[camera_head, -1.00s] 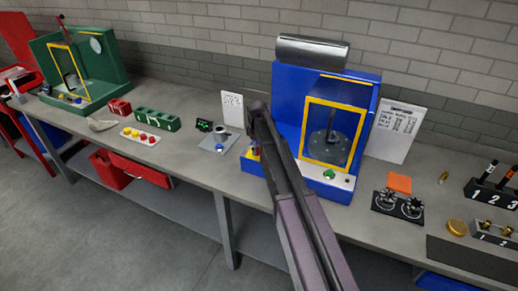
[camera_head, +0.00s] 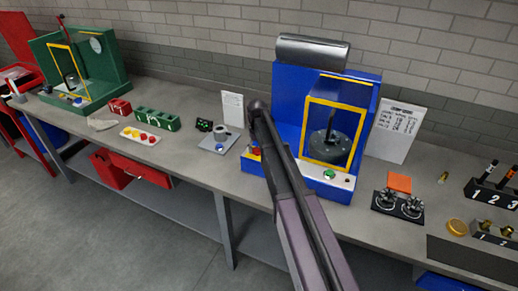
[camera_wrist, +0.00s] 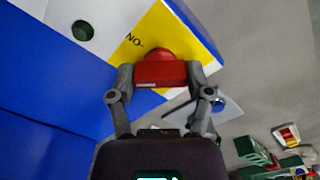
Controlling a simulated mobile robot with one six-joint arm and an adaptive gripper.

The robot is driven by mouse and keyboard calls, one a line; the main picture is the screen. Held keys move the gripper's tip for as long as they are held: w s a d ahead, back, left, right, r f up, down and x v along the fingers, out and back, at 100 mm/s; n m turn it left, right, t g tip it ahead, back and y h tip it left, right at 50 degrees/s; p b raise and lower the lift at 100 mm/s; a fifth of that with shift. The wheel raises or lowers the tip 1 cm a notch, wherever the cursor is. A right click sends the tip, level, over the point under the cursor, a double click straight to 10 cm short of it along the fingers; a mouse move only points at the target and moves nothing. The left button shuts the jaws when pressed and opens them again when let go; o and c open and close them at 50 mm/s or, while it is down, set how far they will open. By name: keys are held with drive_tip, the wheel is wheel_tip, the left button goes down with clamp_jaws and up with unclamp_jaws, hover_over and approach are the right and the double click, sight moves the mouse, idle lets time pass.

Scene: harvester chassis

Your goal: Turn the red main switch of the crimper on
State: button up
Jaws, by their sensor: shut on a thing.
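The crimper appears to be the blue machine (camera_head: 290,100) with a yellow-framed window, right of centre in the head view. Its red main switch (camera_wrist: 160,72) sits on a yellow plate (camera_wrist: 185,28) at the front left corner; a bit of its red shows beside my arm in the head view (camera_head: 257,151). In the wrist view its bar lies across the picture, between the two fingers of my gripper (camera_wrist: 161,76), which are shut on its ends. Black lettering like "NO-", probably "ON" upside down, is left of the switch.
A green button (camera_head: 329,174) is on the crimper's front ledge. Left of the crimper are a small grey plate (camera_head: 212,147) with a blue button and an upright white card (camera_head: 232,108). Gears on a black mat (camera_head: 398,205) lie to the right.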

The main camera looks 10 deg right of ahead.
drive_tip(key=m, duration=0.4)
drive_tip(key=shift+a+m, duration=0.1)
drive_tip(key=shift+m, duration=0.3)
drive_tip(key=m, duration=0.4)
drive_tip(key=shift+m, duration=0.3)
drive_tip(key=o, duration=1.1)
drive_tip(key=shift+o, duration=0.2)
drive_tip(key=shift+r, duration=0.2)
